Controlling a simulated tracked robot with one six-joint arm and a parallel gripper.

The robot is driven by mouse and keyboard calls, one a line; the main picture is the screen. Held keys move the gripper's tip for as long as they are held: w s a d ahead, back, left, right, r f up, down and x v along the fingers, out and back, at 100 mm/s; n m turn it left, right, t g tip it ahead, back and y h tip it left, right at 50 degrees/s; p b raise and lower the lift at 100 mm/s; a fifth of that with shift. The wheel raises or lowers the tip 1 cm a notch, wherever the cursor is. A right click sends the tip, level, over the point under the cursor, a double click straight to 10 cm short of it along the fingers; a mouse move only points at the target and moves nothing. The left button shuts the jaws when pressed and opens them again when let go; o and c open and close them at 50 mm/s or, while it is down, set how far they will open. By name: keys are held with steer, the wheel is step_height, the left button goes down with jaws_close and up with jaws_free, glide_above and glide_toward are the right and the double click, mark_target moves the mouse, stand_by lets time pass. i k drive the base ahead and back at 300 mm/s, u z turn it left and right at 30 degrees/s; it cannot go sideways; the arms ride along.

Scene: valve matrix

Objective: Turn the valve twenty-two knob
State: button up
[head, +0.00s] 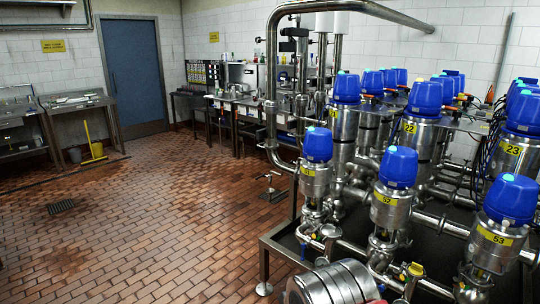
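Valve twenty-two (409,127) stands in the second visible row of the valve matrix, right of centre. It has a steel body, a yellow label reading 22 and a blue domed head (425,97) with a light spot on top. Its lower part is hidden behind the front valves and pipes. I cannot make out which part is its knob. My gripper is not in view.
Front-row valves, including 52 (391,205) and 53 (503,222), stand before it, with valve 23 (513,150) to its right. A large bent steel pipe (271,85) rises at the matrix's left. The brick floor (160,210) on the left is mostly clear.

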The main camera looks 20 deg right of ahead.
mark_target(457, 115)
steer(key=z, duration=0.6)
steer(key=i, duration=0.95)
steer(key=z, duration=0.55)
